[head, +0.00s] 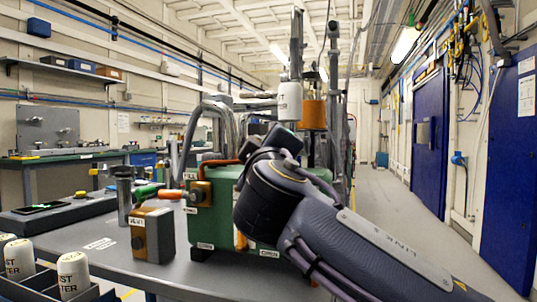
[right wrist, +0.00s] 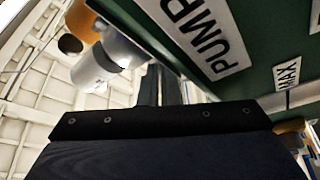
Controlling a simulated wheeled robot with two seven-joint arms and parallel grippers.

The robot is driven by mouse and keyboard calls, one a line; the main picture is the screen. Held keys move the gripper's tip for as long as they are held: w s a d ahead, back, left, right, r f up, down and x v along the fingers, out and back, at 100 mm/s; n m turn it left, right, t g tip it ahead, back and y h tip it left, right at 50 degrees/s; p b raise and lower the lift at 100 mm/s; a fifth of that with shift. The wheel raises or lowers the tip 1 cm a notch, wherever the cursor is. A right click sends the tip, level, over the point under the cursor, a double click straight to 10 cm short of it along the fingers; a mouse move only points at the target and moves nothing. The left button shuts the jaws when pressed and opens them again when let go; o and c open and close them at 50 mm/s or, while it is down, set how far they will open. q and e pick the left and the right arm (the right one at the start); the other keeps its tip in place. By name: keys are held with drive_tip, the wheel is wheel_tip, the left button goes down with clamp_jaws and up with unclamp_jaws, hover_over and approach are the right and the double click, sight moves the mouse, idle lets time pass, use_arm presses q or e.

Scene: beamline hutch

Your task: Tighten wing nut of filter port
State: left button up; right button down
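A green pump box (head: 226,211) stands on the grey bench in the head view. Its green side and a PUMP label (right wrist: 199,30) fill the upper right of the right wrist view. A brass-coloured fitting (head: 199,192) sits on its left part. I cannot make out the wing nut or the filter port for certain. A white cylinder (head: 290,101) and an orange one (head: 313,114) rise behind the pump. My right arm crosses in front of the pump, and its gripper (right wrist: 161,84) is close beside the labelled side. Whether its fingers hold anything is unclear. My left gripper is not in view.
A grey and brass block (head: 153,234) stands left of the pump. A tray (head: 62,287) with white containers is at the front left. A metal post (head: 123,194) and orange-handled tool (head: 169,194) are near. The aisle (head: 400,195) is clear.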

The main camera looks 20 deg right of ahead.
drive_tip(key=shift+a+f, duration=0.1)
drive_tip(key=shift+a, duration=0.05)
drive_tip(key=c, duration=1.9)
unclamp_jaws()
